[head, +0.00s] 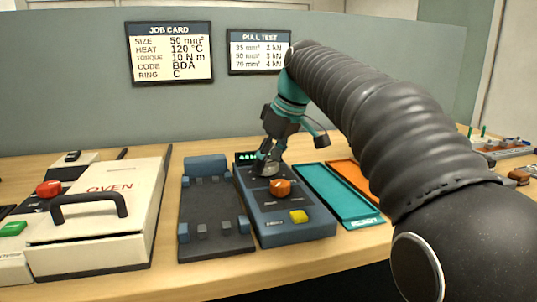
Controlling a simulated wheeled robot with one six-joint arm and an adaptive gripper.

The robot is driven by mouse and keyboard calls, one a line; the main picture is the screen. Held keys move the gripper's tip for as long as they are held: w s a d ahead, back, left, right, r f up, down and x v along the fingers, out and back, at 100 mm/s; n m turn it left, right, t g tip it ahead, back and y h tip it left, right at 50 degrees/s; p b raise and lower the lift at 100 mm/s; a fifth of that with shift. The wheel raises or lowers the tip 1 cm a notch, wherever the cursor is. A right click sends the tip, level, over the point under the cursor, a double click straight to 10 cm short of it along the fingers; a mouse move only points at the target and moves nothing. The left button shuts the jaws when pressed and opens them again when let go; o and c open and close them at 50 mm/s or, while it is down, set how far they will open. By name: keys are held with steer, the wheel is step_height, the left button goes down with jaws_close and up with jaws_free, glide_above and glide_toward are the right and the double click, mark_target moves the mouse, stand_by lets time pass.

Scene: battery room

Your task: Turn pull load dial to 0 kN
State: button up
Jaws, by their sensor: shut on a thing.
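The blue-grey pull tester (290,230) stands on the bench in the head view, with a small green-lit display (245,157) at its far end. My gripper (266,170) points down at the tester's far part, just in front of the display. It is shut on what looks like the pull load dial, which the fingers mostly hide. The dial's setting and the display's digits cannot be read. An orange knob (281,188) and a yellow button (298,216) sit nearer on the tester, apart from the fingers.
A dark fixture (215,215) stands left of the tester, and a white oven (105,225) farther left. A teal tray (335,195) and an orange tray (350,175) lie to the right. The pull test card (259,51) and job card (169,52) hang behind.

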steer(key=shift+n, duration=0.5)
steer(key=o, duration=1.2)
steer(key=shift+c, duration=0.2)
steer(key=v, duration=1.2)
steer(key=shift+w, duration=0.3)
steer(key=shift+d+g, duration=0.15)
steer(key=shift+g, duration=0.15)
